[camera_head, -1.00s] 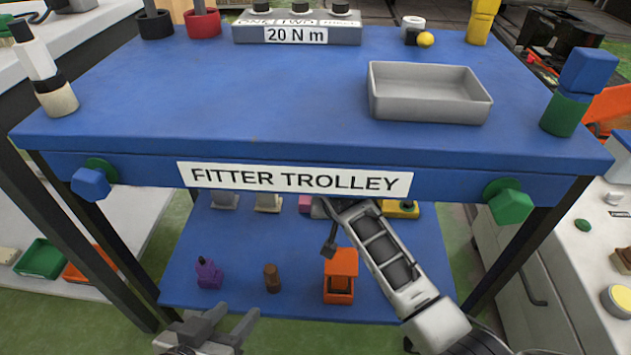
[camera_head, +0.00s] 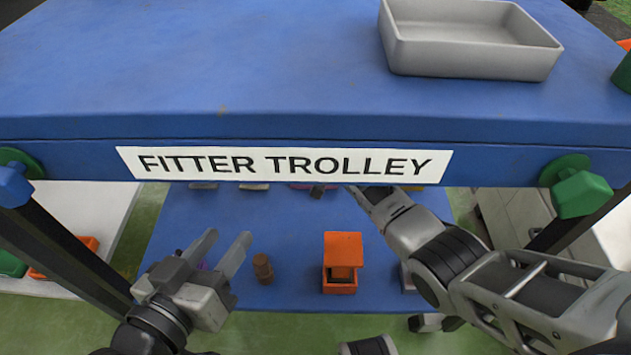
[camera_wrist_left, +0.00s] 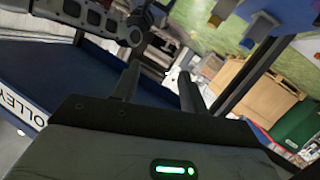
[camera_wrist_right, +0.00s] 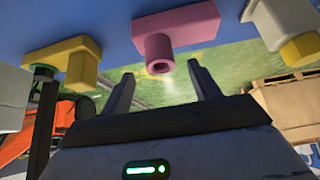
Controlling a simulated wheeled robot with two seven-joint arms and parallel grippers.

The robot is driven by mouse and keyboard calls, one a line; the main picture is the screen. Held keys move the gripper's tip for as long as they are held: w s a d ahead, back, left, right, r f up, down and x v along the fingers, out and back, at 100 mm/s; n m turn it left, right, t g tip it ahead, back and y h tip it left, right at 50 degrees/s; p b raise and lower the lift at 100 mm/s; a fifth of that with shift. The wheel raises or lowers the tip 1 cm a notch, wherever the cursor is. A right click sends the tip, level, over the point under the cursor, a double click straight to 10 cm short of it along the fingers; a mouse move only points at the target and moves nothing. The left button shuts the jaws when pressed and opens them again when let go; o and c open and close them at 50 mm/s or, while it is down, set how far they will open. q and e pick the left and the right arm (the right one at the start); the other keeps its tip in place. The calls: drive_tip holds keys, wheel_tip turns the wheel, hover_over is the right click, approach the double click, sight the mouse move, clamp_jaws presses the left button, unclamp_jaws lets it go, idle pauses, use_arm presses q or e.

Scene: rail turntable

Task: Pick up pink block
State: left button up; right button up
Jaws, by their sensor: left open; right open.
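The pink block (camera_wrist_right: 176,26) shows large in the right wrist view, with a round hollow stub, on the blue shelf. In the head view only a sliver of pink shows under the trolley's front edge. My right gripper (camera_wrist_right: 162,84) is open and empty, its fingers pointing towards the pink block, which looks just beyond the tips. In the head view my right arm reaches under the tabletop, and its gripper is mostly hidden. My left gripper (camera_head: 225,239) is open and empty in front of the lower shelf; its fingers also show in the left wrist view (camera_wrist_left: 158,84).
A yellow block (camera_wrist_right: 70,58) and a grey block with a yellow end (camera_wrist_right: 283,30) flank the pink one. An orange holder (camera_head: 342,262) and a brown cylinder (camera_head: 263,268) stand on the lower shelf (camera_head: 300,290). The tabletop (camera_head: 250,75) overhangs, with a grey tray (camera_head: 470,60) on it.

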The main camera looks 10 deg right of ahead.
drive_tip(key=b+x, duration=0.4)
drive_tip(key=shift+w+f, duration=0.15)
drive_tip(key=shift+w, duration=0.15)
drive_tip(key=shift+w+f, duration=0.25)
use_arm(q)
drive_tip(key=shift+w+d+r+n+t+h, duration=0.1)
drive_tip(key=shift+d+r+n+t+h, duration=0.5)
drive_tip(key=shift+r+n+h, duration=0.25)
use_arm(e)
drive_tip(key=shift+r, duration=0.1)
use_arm(q)
drive_tip(key=shift+f, duration=0.1)
use_arm(e)
clamp_jaws()
